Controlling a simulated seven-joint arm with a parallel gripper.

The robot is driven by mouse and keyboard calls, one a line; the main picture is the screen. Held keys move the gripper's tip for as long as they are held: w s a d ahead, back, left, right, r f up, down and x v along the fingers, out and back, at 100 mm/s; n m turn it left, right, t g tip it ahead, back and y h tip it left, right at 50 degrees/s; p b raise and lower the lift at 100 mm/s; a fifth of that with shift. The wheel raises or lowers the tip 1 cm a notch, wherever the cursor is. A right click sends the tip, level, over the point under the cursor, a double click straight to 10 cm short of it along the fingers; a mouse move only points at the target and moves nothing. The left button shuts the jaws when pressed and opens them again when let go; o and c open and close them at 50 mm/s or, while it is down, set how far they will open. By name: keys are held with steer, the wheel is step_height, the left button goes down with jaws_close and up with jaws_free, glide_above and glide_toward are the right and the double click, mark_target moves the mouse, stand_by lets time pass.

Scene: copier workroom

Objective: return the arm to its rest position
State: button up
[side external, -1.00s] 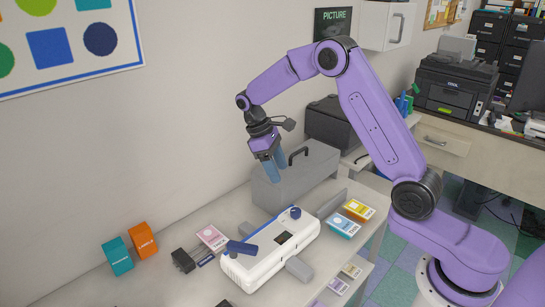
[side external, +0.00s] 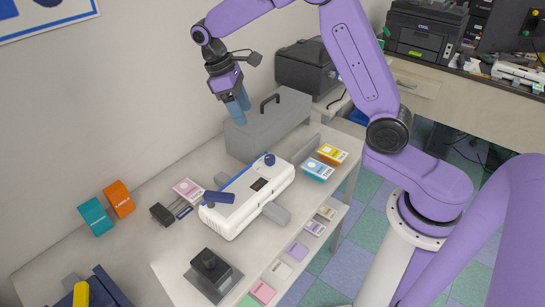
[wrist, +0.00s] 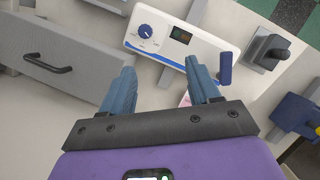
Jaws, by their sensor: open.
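My gripper (side external: 238,112) hangs from my purple arm with its blue fingers apart and nothing between them. In the side view it is in the air, overlapping the near left end of the grey toolbox (side external: 255,137). In the wrist view my gripper (wrist: 160,67) shows both fingers apart over the bench, pointing toward the white machine (wrist: 160,38). That machine has a blue knob, a small display and a dark blue lever (wrist: 225,68). In the side view the white machine (side external: 240,215) stands clear of my fingers.
A black stamp-like tool (side external: 210,265) stands on the front of the bench. Teal (side external: 95,217) and orange (side external: 119,199) boxes stand at the left by the wall. Card packs (side external: 331,154) lie right of the machine. A black printer (side external: 305,68) is behind the toolbox.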

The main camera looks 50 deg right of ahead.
steer(key=s+a+r+n+t, duration=0.15)
steer(key=s+a, duration=0.25)
steer(key=s, duration=0.4)
steer(key=s+d+n+t+y, duration=0.2)
steer(key=s+n, duration=0.2)
steer(key=s, duration=1.9)
steer(key=shift+s+f+n+y, duration=0.15)
steer(key=shift+s+n+y, duration=0.05)
steer(key=shift+n+y, duration=0.15)
